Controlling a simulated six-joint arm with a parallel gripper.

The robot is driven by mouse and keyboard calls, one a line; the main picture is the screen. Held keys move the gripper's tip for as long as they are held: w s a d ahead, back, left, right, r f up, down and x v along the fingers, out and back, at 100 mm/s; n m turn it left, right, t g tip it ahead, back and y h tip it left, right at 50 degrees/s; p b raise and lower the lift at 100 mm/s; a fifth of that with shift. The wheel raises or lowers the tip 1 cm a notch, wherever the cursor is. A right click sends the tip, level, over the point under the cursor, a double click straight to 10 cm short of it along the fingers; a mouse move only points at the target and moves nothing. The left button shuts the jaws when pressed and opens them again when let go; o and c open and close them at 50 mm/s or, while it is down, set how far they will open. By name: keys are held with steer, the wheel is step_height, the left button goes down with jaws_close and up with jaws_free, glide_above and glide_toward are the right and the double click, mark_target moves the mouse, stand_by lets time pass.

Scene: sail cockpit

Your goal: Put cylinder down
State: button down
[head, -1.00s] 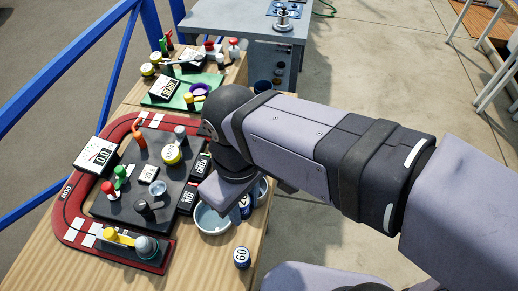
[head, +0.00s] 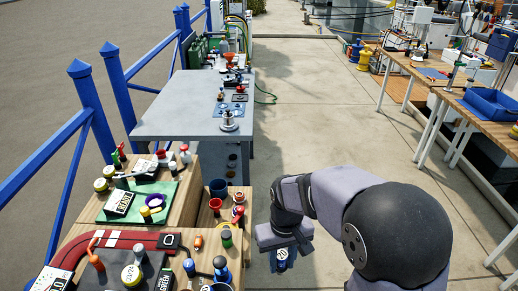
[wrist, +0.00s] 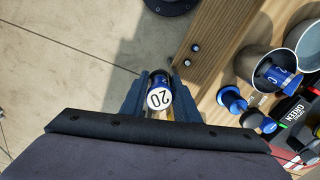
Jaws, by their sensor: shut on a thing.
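The cylinder (wrist: 159,98) is blue with a white end marked "20". In the wrist view it sits between the two dark blue fingers of my gripper (wrist: 155,90), which is shut on it. In the head view the gripper (head: 284,246) hangs to the right of the wooden table, with blue and white of the cylinder (head: 282,258) showing at its lower end. In the wrist view the cylinder appears beside the table edge, with concrete floor behind it. Its height relative to the table top cannot be told.
The wooden table (wrist: 203,72) carries a metal cup (wrist: 249,62) with another blue cylinder leaning in it, and blue knobbed pieces (wrist: 232,98). In the head view a green mat (head: 152,205) and a grey table (head: 190,105) lie beyond. Concrete floor (head: 315,130) is open to the right.

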steer(key=w+d+f+m+p, duration=0.1)
steer(key=w+d+f+m, duration=0.1)
steer(key=d, duration=0.7)
steer(key=shift+w+f+m, duration=0.35)
steer(key=shift+f+m, duration=0.15)
steer(key=shift+f, duration=0.4)
steer(key=w+a+r+n+p, duration=0.1)
steer(key=a+r+n+p, duration=0.3)
steer(key=a, duration=0.8)
steer(key=w+a+r+n+p, duration=0.1)
steer(key=a+r+n+p, duration=0.25)
steer(key=a, duration=0.85)
steer(key=s+a+r+n+p, duration=0.2)
steer(key=s+a+n, duration=0.1)
steer(key=s+a, duration=0.6)
steer(key=s+a+r+n+p, duration=0.2)
steer(key=s+a+n+p, duration=0.1)
steer(key=s+a, duration=0.7)
steer(key=a+n, duration=0.1)
steer(key=a, duration=0.2)
steer(key=shift+a+r+p, duration=0.35)
steer(key=shift+a+r, duration=0.05)
steer(key=shift+s+f, duration=0.1)
steer(key=shift+f, duration=0.05)
